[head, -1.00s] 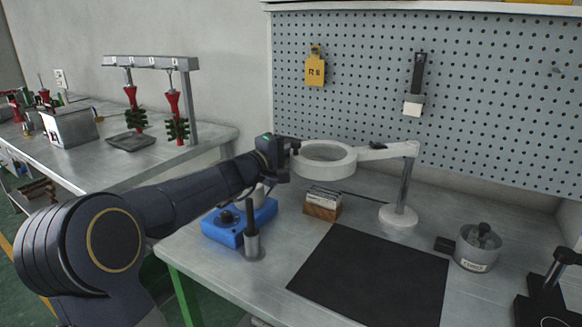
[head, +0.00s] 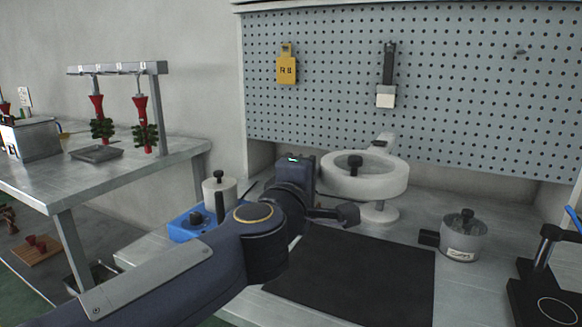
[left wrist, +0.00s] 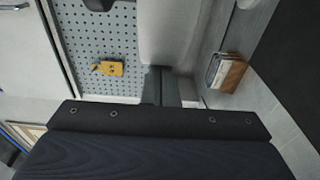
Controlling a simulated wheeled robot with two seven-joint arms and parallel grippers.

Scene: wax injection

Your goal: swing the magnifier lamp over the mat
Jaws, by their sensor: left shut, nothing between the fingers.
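The magnifier lamp's white ring head (head: 397,190) hangs above the bench, in front of its post. Its short arm (head: 384,141) runs back behind the ring, and the post is mostly hidden. A dark knob-like shape shows inside the ring. The black mat (head: 355,290) lies flat at the front, and the ring appears near its far edge; I cannot tell whether it is above the mat. My left gripper (head: 342,213) is shut and empty, just left of and below the ring. I cannot tell if it touches. My right gripper is not in view.
A blue unit (head: 188,226) and a white pot (head: 219,190) stand left of my arm. A metal pot (head: 463,240) and a black stand (head: 540,285) are at right. A wooden card box (left wrist: 233,73) shows in the left wrist view. The pegboard (head: 340,80) closes the back.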

